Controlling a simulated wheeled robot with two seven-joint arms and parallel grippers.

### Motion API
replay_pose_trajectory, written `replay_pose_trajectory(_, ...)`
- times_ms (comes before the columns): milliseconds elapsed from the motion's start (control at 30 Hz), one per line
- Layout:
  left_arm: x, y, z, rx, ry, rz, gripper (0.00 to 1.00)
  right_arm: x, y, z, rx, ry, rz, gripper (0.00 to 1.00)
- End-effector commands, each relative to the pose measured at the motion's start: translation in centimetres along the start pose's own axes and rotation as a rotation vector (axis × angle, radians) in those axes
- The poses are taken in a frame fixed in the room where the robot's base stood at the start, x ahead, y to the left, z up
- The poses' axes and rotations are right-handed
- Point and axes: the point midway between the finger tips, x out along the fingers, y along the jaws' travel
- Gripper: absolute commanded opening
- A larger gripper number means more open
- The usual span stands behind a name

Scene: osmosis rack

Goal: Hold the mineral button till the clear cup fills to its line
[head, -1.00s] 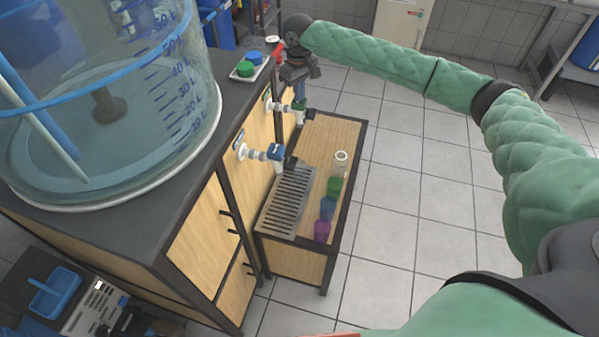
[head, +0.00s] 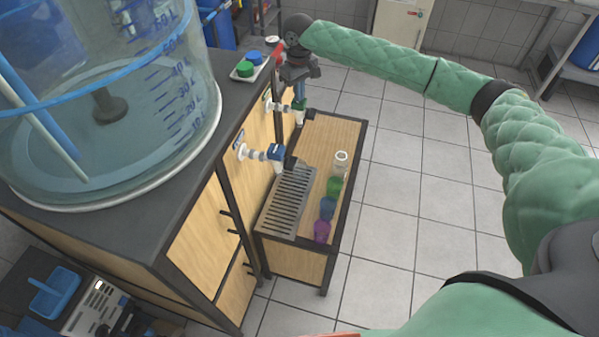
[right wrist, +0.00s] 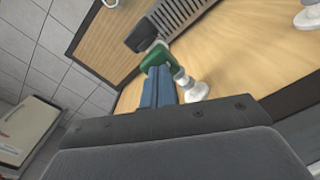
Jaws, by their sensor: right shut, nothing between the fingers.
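The clear cup (head: 340,163) stands upright on the low wooden stand, at the far end of a row of coloured cups. Its fill line and contents are too small to tell. A white panel (head: 235,75) on the dark counter carries a green button (head: 244,69) and a blue button (head: 255,58); I cannot tell which is the mineral one. My right gripper (head: 298,90) points down, shut and empty, just above or beside the green-bodied tap (head: 300,104). In the right wrist view, its blue fingers (right wrist: 160,88) overlap the green tap body (right wrist: 157,57); contact is unclear. My left gripper is out of view.
A large graduated water tank (head: 150,130) fills the counter's left. A blue-bodied tap (head: 276,152) sticks out over the metal drip grate (head: 288,200). Green (head: 333,186), blue (head: 327,207) and purple (head: 322,231) cups line the stand. Tiled floor to the right is clear.

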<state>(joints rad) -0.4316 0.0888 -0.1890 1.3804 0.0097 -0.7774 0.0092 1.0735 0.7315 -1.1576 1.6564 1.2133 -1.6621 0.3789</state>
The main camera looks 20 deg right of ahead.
Motion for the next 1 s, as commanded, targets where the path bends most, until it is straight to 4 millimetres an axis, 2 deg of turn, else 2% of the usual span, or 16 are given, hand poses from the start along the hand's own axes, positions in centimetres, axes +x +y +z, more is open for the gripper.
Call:
replay_pose_trajectory(200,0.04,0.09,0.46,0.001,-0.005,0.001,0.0,0.02,0.0,0.0,0.0,0.0,0.0,0.0)
replay_pose_trajectory(1000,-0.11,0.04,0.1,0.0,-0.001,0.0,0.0,0.79,-0.01,0.02,0.0,-0.001,0.0,0.0)
